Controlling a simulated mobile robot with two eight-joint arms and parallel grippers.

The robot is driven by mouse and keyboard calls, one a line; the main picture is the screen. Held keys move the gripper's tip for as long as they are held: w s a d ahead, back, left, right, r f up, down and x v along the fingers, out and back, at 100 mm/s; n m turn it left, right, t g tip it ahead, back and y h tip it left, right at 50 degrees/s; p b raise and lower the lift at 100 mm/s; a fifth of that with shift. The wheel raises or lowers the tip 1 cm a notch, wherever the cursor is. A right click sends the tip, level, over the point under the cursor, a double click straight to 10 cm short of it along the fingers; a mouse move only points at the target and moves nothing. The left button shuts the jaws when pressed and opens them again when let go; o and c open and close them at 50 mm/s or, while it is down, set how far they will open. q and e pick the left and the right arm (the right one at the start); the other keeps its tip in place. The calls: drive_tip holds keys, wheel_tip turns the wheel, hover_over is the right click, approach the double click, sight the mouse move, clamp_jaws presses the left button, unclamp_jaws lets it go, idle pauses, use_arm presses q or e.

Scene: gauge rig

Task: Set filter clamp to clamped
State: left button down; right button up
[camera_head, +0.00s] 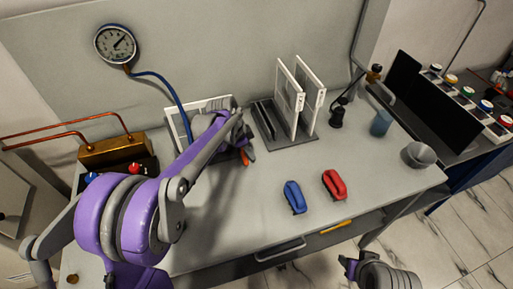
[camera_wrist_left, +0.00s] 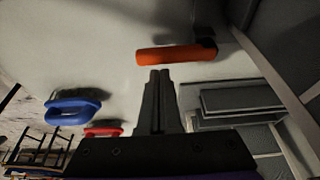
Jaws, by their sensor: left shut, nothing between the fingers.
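An orange handle (camera_head: 245,157), which looks like the filter clamp's lever, is on the bench just past my left gripper (camera_head: 240,134). Most of the clamp is hidden behind my arm in the head view. In the left wrist view the orange handle (camera_wrist_left: 176,54) lies crosswise just beyond the fingertips of my left gripper (camera_wrist_left: 160,73). The fingers are shut and empty; I cannot tell whether they touch the handle. A white framed panel (camera_head: 178,126) stands behind the gripper, partly hidden. Part of my right arm shows at the lower right; its fingers are not clear (camera_head: 350,267).
White upright panels (camera_head: 288,98) stand in a dark rack (camera_head: 292,143) right of the gripper. A blue clip-like object (camera_head: 294,197) and a red one (camera_head: 334,185) lie near the front. A gauge (camera_head: 115,44) with a blue hose is on the wall. A copper-piped block (camera_head: 115,150) stands left.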

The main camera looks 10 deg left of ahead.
sight(244, 158)
use_arm(q)
drive_tip(key=shift+s+a, duration=0.15)
drive_tip(key=shift+a, duration=0.1)
drive_tip(key=shift+s+a+m, duration=0.25)
drive_tip(key=shift+a+m, duration=0.05)
drive_tip(key=shift+m, duration=0.5)
drive_tip(key=m, duration=0.1)
drive_tip(key=s+a+m+g, duration=0.1)
drive_tip(key=m, duration=0.1)
drive_tip(key=shift+a+h, duration=0.25)
drive_tip(key=shift+h, duration=0.05)
drive_tip(key=shift+s+a, duration=0.15)
drive_tip(key=shift+a, duration=0.6)
drive_tip(key=shift+a+b, duration=0.3)
drive_tip(key=shift+a, duration=0.3)
